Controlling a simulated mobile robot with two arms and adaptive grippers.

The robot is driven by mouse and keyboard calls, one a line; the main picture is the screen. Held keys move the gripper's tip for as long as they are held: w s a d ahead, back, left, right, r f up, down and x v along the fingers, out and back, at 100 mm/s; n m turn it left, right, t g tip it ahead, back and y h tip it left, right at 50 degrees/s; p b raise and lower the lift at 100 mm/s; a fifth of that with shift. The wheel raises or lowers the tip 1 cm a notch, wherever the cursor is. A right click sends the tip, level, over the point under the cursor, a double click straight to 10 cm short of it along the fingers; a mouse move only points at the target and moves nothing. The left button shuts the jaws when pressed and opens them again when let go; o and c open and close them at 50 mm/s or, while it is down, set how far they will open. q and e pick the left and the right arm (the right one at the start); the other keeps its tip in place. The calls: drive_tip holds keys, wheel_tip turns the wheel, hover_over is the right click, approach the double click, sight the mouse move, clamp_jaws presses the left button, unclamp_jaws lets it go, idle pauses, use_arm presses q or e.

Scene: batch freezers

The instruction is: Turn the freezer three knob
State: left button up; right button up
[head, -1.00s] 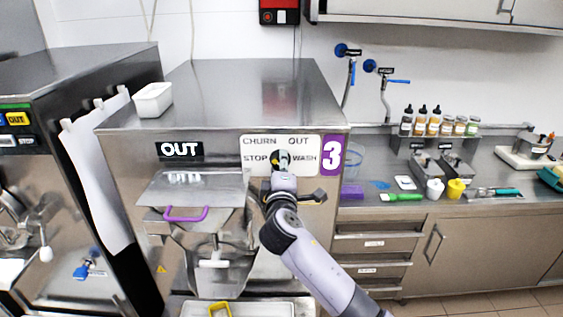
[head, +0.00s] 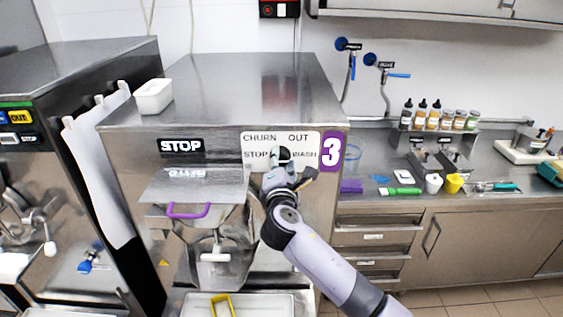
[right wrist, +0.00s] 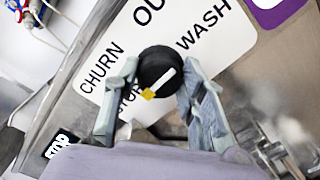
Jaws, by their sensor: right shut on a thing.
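Freezer three (head: 228,85) is the steel machine with a purple 3 label (head: 331,151). Its white dial plate (head: 257,139) reads CHURN, OUT, STOP and WASH. The black knob (right wrist: 153,65) has a white pointer with a yellow tip, turned towards the partly covered STOP word in the right wrist view. My right gripper (right wrist: 157,80) is shut on the knob, one finger on each side. In the head view my right gripper (head: 281,160) hides most of the knob. The freezer's display (head: 181,147) reads STOP. My left gripper is not in view.
Below the display are a steel hopper lid with a purple handle (head: 188,212) and a tray with a yellow item (head: 222,305). A white tub (head: 154,97) stands on top. Another freezer (head: 75,80) is at left; a counter with bottles and cups (head: 433,183) is at right.

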drive_tip(key=shift+f, duration=0.15)
idle(0.3)
drive_tip(key=o, duration=1.2)
drive_tip(key=shift+c, duration=0.2)
drive_tip(key=shift+s, duration=0.1)
drive_tip(key=s, duration=1.1)
drive_tip(key=shift+s, duration=0.4)
